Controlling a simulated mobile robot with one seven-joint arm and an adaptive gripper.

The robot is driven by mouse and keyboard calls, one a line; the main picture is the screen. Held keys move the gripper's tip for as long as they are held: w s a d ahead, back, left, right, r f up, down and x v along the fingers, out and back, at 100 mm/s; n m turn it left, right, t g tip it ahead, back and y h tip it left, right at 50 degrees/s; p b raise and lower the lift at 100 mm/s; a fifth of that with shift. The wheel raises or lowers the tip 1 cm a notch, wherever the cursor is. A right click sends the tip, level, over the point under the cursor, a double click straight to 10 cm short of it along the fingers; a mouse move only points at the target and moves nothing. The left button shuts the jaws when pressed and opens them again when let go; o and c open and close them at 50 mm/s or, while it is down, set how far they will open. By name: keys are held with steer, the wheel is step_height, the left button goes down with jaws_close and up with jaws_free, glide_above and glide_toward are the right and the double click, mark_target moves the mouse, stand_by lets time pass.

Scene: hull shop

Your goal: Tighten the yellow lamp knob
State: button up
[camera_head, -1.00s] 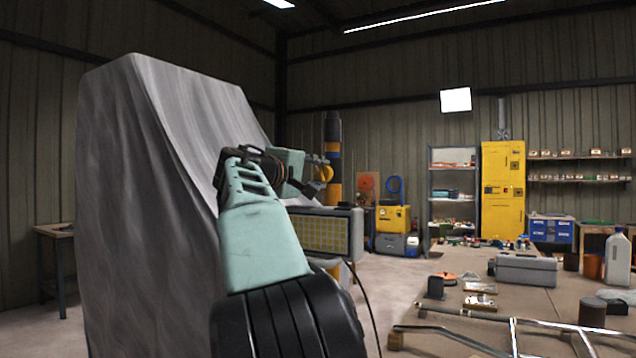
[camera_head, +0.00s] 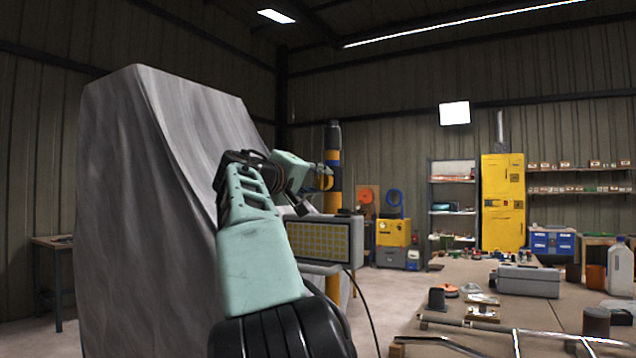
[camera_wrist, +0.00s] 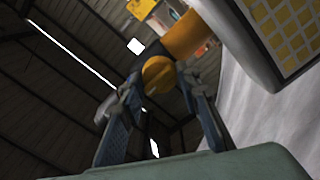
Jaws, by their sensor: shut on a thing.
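The yellow lamp knob (camera_wrist: 158,74) sits between the fingers of my gripper (camera_wrist: 155,92) in the wrist view, and the gripper is shut on it. Behind the knob is a dark part joined to a yellow-orange post (camera_wrist: 186,36). In the head view my gripper (camera_head: 324,178) is at the post (camera_head: 334,172), and the knob cannot be told clearly from the post there. The lamp (camera_head: 322,240), a grey-framed panel with a yellow grid, is below and beside the gripper. It also shows at the upper right of the wrist view (camera_wrist: 278,28).
A large grey draped shape (camera_head: 150,220) stands close on the left of my arm. A dark cable (camera_head: 366,305) hangs from the lamp. A workbench (camera_head: 440,290) with a grey toolbox (camera_head: 528,281), metal tubes and a jug (camera_head: 619,266) is on the right. Open floor lies behind the lamp.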

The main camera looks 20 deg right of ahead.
steer(key=o, duration=1.2)
steer(key=shift+c, duration=0.2)
steer(key=shift+a, duration=0.1)
steer(key=v, duration=1.2)
steer(key=shift+s, duration=0.1)
